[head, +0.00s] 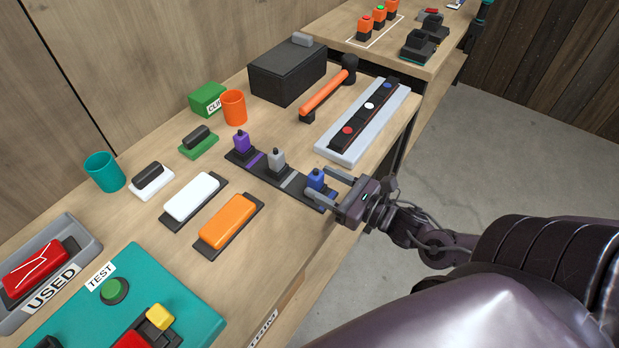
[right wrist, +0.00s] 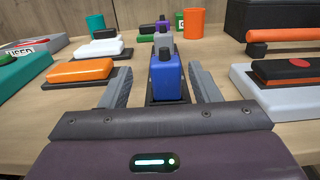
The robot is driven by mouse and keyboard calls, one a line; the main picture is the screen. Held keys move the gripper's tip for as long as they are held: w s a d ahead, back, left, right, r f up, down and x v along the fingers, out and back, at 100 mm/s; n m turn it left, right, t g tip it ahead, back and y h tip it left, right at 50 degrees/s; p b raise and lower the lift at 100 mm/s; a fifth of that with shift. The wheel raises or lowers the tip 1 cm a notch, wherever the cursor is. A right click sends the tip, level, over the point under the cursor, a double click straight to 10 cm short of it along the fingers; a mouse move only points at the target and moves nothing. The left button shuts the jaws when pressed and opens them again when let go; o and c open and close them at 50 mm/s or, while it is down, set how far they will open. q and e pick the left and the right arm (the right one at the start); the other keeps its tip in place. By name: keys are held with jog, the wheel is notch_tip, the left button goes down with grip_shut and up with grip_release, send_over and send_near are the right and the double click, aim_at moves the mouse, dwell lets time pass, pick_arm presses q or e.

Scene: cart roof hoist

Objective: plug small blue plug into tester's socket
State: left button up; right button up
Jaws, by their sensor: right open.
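The small blue plug (head: 316,179) stands upright at the near end of a black rack (head: 296,186), in line with a grey plug (head: 277,160) and a purple plug (head: 241,142). My right gripper (head: 320,182) is open, with its fingers reaching to either side of the blue plug. In the right wrist view the blue plug (right wrist: 167,82) stands between the fingers, with a gap visible on both sides. The teal tester (head: 193,307) with a TEST label and green button (head: 114,291) lies at lower left. I cannot make out its socket. My left gripper is not in view.
White (head: 192,197) and orange (head: 229,221) blocks lie between rack and tester. A grey USED tray (head: 86,243) is at far left.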

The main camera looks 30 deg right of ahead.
aim_at(310, 173)
jog(key=shift+d, duration=0.15)
jog(key=shift+r, duration=0.15)
jog(key=x, duration=0.5)
jog(key=shift+d+p, duration=0.15)
jog(key=shift+p, duration=0.2)
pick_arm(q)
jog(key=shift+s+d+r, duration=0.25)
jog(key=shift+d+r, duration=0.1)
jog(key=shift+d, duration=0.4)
pick_arm(e)
jog(key=shift+w, duration=0.1)
jog(key=c, duration=0.4)
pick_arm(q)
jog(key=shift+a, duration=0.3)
pick_arm(e)
jog(key=c, duration=0.7)
jog(key=shift+o, duration=0.2)
